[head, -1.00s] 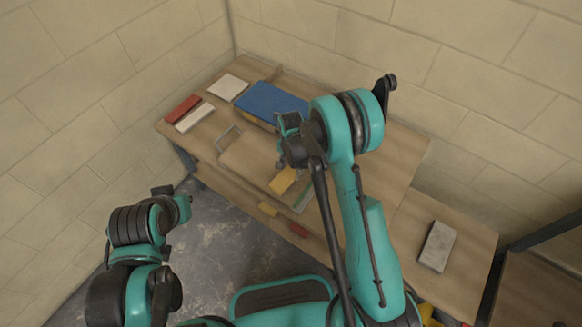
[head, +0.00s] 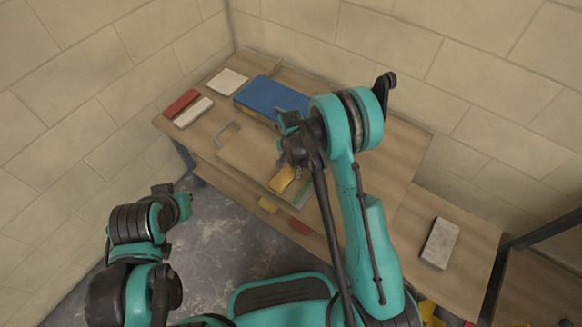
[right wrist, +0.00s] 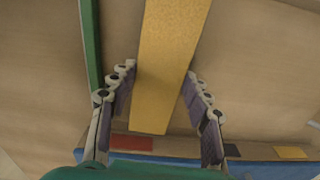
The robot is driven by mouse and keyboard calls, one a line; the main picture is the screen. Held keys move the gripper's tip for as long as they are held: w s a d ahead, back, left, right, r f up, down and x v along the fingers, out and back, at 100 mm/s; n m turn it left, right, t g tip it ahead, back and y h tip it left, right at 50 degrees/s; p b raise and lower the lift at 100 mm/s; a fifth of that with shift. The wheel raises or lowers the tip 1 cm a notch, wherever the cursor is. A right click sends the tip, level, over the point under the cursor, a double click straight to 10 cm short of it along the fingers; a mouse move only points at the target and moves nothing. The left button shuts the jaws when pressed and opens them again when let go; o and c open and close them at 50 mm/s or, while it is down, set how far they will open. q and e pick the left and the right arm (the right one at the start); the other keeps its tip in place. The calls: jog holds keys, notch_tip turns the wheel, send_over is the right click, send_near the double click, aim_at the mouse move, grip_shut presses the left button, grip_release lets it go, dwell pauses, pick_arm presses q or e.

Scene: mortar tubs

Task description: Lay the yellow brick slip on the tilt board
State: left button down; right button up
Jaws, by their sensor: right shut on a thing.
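The yellow brick slip (head: 282,180) is at my right gripper (head: 287,160), over the near part of the tilt board (head: 247,153). The board is a wooden panel with a green strip (head: 301,194) at its near right edge. In the right wrist view the slip (right wrist: 168,65) runs lengthwise between the fingers of my right gripper (right wrist: 155,100), which is shut on it. The green strip (right wrist: 92,45) runs to the slip's left there. Whether the slip touches the board is unclear. My left gripper (head: 180,203) is off the table's near left side; its jaws are unclear.
A blue block (head: 268,98) lies behind the board. A red slip (head: 181,103), a white slip (head: 193,112) and a pale tile (head: 227,82) lie at the back left. A grey slab (head: 439,244) lies on the right surface. A lower shelf holds yellow (head: 268,205) and red (head: 300,227) pieces.

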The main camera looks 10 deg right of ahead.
jog(key=shift+f, duration=0.15)
jog(key=o, duration=1.6)
jog(key=shift+o, duration=0.2)
notch_tip(320, 180, up, 12)
jog(key=s+d+r+n+t, duration=0.2)
jog(key=s+r, duration=0.3)
jog(key=r, duration=0.2)
jog(key=s+d+r+n+t, duration=0.1)
jog(key=s+d+r+n, duration=0.1)
jog(key=s+r+n, duration=0.3)
jog(key=s+d+r+n+t, duration=0.1)
jog(key=s+r+t, duration=0.1)
jog(key=s, duration=0.3)
jog(key=s+d+r+n+t, duration=0.1)
jog(key=s+t, duration=0.1)
jog(key=s, duration=0.3)
jog(key=shift+s+d+r+n, duration=0.25)
jog(key=shift+s+r+n, duration=0.05)
jog(key=shift+r+n, duration=0.1)
